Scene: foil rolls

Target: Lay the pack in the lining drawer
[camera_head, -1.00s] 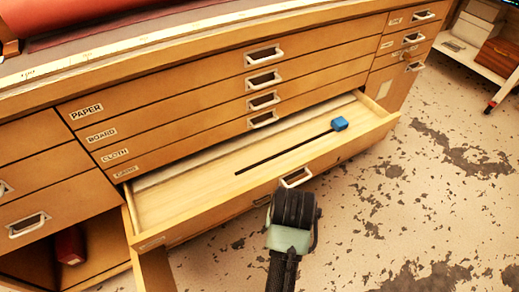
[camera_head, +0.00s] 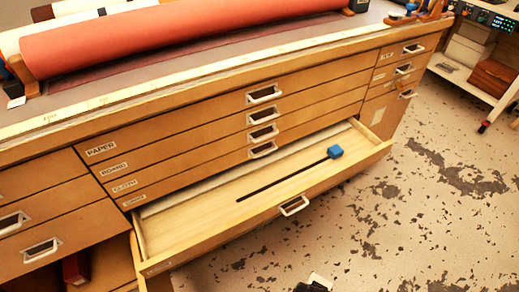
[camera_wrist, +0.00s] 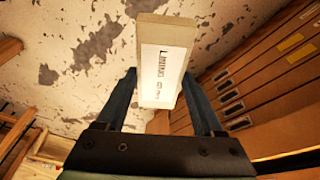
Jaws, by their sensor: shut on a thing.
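The pack (camera_wrist: 168,52) is a pale, flat block with a white printed label that starts with "Lining". My gripper (camera_wrist: 159,78) is shut on it in the wrist view, with a blue finger on each side. A small dark piece of my arm shows at the head view's bottom edge.
The closed paper, board and cloth drawers sit above the open one. A red roll (camera_head: 190,45) lies on the cabinet top. A shelf cart (camera_head: 480,75) with boxes stands at the right. The speckled floor (camera_head: 400,225) in front is clear.

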